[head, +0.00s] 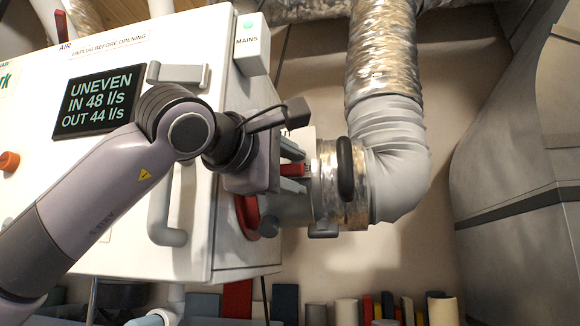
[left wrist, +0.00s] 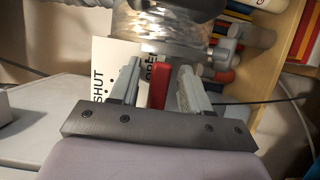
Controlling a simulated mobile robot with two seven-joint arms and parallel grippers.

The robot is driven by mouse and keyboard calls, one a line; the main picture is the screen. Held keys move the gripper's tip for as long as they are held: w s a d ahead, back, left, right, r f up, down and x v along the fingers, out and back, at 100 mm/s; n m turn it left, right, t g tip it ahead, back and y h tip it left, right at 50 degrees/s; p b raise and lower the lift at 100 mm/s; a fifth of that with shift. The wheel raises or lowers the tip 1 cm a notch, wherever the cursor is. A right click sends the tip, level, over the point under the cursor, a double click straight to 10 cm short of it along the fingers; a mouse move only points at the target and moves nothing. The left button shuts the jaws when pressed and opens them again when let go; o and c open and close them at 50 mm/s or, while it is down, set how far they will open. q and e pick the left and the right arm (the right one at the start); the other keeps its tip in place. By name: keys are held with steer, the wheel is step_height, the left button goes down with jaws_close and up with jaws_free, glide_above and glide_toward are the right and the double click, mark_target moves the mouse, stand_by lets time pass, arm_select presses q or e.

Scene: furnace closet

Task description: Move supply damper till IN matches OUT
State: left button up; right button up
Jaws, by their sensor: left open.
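The red damper lever (head: 293,170) sits by the duct collar on the right side of the white unit. In the left wrist view the red lever (left wrist: 158,88) stands between the fingers of my left gripper (left wrist: 159,78). My left gripper (head: 298,168) is open around it, with gaps on both sides. A white plate (left wrist: 103,75) marked SHUT and OPEN lies behind the fingers, partly covered. The display (head: 97,99) reads UNEVEN, IN 48 l/s, OUT 44 l/s. My right gripper is not in view.
A foil duct (head: 382,45) and grey elbow (head: 398,150) rise just right of my left gripper. The unit's door handle (head: 165,205) is below my wrist. A grey metal duct (head: 520,150) stands at the right. Several coloured items line the bottom.

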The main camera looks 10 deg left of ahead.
arm_select(q)
jaws_close()
steer(key=shift+r+n+t+b, duration=0.2)
steer(key=shift+n+t+b, duration=0.2)
steer(key=shift+n+b, duration=0.7)
steer(key=shift+a+r+n+t+b, duration=0.1)
steer(key=shift+r+n+t+b, duration=0.3)
steer(key=shift+n+b, duration=0.4)
steer(key=shift+r+n, duration=0.3)
steer(key=shift+n, duration=0.3)
jaws_free()
steer(key=shift+a, duration=0.1)
